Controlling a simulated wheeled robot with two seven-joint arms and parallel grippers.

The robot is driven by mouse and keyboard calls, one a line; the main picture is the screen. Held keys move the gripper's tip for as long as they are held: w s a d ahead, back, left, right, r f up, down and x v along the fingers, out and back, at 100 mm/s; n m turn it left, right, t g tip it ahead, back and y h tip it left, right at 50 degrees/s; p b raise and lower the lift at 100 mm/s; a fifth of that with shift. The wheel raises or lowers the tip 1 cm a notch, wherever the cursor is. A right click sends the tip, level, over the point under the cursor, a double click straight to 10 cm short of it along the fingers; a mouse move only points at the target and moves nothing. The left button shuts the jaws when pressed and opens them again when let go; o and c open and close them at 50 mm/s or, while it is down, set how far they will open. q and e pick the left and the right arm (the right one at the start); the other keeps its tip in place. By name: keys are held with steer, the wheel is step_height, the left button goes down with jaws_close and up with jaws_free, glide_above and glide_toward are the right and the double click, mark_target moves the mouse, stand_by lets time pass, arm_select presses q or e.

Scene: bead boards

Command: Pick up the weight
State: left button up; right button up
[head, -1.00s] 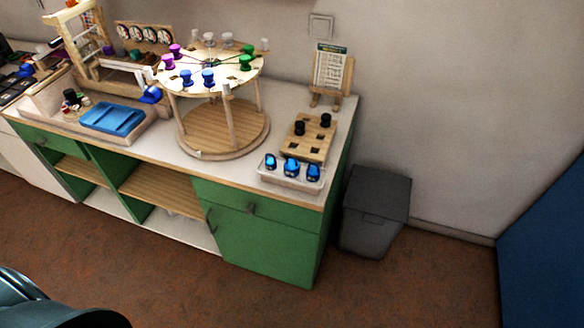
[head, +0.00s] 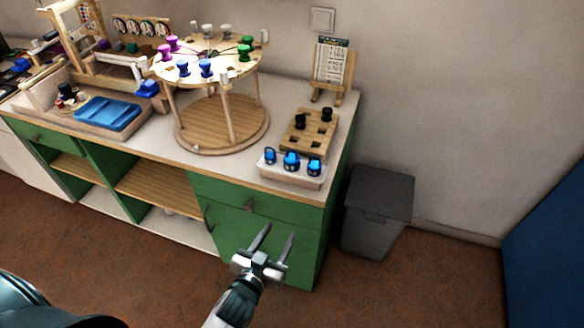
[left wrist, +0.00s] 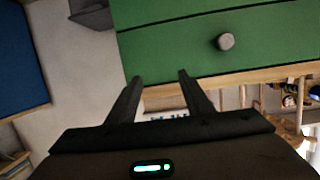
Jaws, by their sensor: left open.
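Three blue weights, left (head: 270,157), middle (head: 291,161) and right (head: 314,167), stand in a small pale tray (head: 290,180) at the counter's front right. Two black knobbed pieces, left (head: 300,121) and right (head: 327,115), stand in a wooden board with square holes (head: 306,142) behind it. My left gripper (head: 279,230) is open and empty, in front of the green cabinet and below the tray in the head view. In the left wrist view the open fingers (left wrist: 160,76) point at the green cabinet front; small blue bits show between them. My right gripper is out of view.
A round two-level wooden stand (head: 222,146) with coloured knobs is left of the tray. A card on an easel (head: 331,68) stands behind the board. A grey bin (head: 378,210) is right of the cabinet. A drawer knob (left wrist: 225,41) sticks out near my gripper.

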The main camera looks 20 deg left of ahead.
mark_target(291, 162)
arm_select(q)
step_height(291, 162, up, 15)
steer(key=a+t, duration=0.1)
steer(key=t, duration=0.2)
steer(key=shift+s+n+b, duration=0.15)
steer(key=shift+n+b, duration=0.2)
steer(key=shift+n, duration=0.05)
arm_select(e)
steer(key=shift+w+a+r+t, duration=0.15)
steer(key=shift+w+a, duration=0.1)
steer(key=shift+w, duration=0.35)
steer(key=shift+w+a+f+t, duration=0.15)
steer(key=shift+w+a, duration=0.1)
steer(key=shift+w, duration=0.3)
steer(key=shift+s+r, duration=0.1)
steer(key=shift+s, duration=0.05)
arm_select(q)
steer(key=w+p, duration=0.3)
steer(key=w, duration=0.9)
steer(key=shift+w+d, duration=0.15)
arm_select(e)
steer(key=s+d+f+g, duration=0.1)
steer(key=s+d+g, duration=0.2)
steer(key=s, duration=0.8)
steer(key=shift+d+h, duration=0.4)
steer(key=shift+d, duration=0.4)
arm_select(q)
steer(key=shift+f, duration=0.1)
steer(key=shift+w, duration=0.1)
